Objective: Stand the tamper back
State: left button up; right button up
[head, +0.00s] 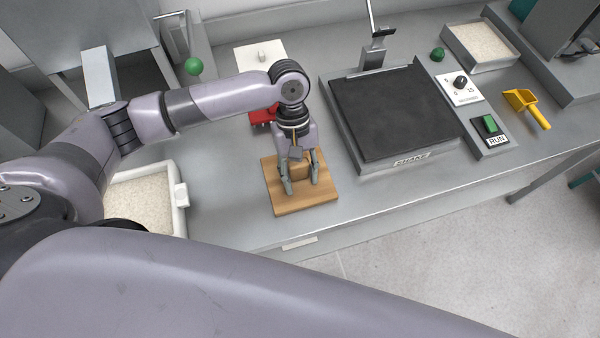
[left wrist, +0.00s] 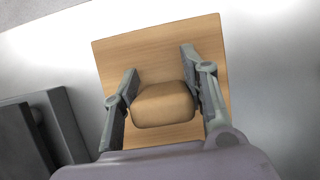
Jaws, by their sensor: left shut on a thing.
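The tamper shows as a rounded tan wooden block in the left wrist view (left wrist: 163,105), between the two fingers of my left gripper (head: 302,188). My left gripper is shut on it and points down over a square wooden board (head: 288,209). The board also shows in the left wrist view (left wrist: 150,52), behind the block. In the head view the fingers and wrist hide most of the tamper. I cannot tell whether its base touches the board. My right gripper is out of view.
A dark plate in a metal frame (head: 395,115) stands right of the board. A red thing (head: 262,116) lies just behind my left gripper. A white tray of pale grains (head: 140,190) is to the left. A yellow scoop (head: 527,105) and green RUN button (head: 490,124) are far right.

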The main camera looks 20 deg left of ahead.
pick_arm(q)
jog(key=shift+f, duration=0.15)
jog(key=o, duration=1.1)
jog(key=shift+f, duration=0.1)
jog(key=b+v, duration=0.1)
jog(key=v, duration=1.1)
jog(key=shift+r, duration=0.2)
